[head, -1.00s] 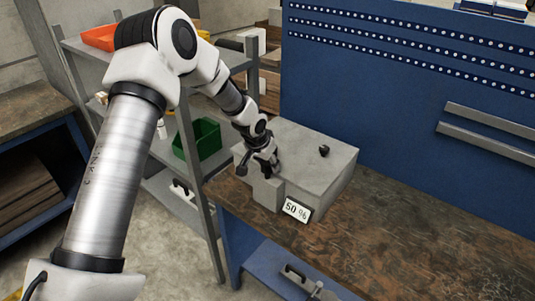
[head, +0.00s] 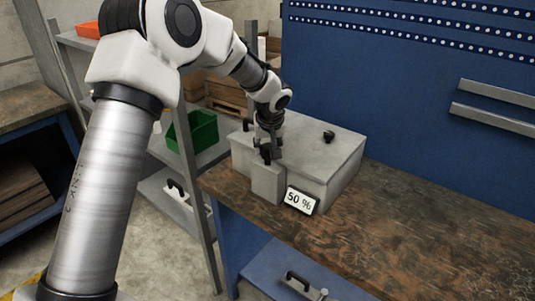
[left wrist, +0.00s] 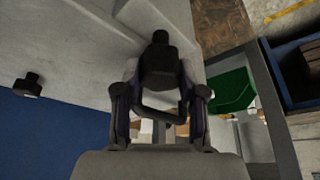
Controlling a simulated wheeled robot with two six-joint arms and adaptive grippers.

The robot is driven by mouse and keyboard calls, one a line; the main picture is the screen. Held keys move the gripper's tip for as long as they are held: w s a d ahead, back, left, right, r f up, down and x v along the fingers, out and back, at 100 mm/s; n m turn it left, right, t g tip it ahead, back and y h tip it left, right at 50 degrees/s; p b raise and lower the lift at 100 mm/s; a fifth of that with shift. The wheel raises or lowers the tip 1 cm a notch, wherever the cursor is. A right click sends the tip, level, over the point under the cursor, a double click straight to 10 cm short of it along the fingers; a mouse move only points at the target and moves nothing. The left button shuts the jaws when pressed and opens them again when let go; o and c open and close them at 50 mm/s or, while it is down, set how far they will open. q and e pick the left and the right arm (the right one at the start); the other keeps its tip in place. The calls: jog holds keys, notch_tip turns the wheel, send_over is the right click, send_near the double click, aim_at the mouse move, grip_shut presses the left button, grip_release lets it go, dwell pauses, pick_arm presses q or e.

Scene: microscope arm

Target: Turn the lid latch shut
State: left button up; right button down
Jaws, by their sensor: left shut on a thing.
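A grey box with a flat lid (head: 310,145) stands on the workbench, with a grey block (head: 267,184) at its front left. A small black latch knob (left wrist: 160,62) shows in the left wrist view, between the fingers of my left gripper (left wrist: 160,112). In the head view my left gripper (head: 267,148) points down over the top of the block, shut on the knob, which it mostly hides there. A display (head: 300,200) on the box front reads 50 %. My right gripper is not in view.
A second black knob (head: 328,136) sits on the lid, apart from my gripper. A shelf rack with a green bin (head: 192,131) stands left of the bench. A blue pegboard wall (head: 410,110) rises behind. The bench top (head: 420,235) at right is clear.

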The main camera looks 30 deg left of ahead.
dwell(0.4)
pick_arm(q)
jog(key=o, duration=1.1)
jog(key=shift+o, duration=0.2)
jog(key=v, duration=1.1)
jog(key=shift+r, duration=0.4)
jog(key=shift+d, duration=0.1)
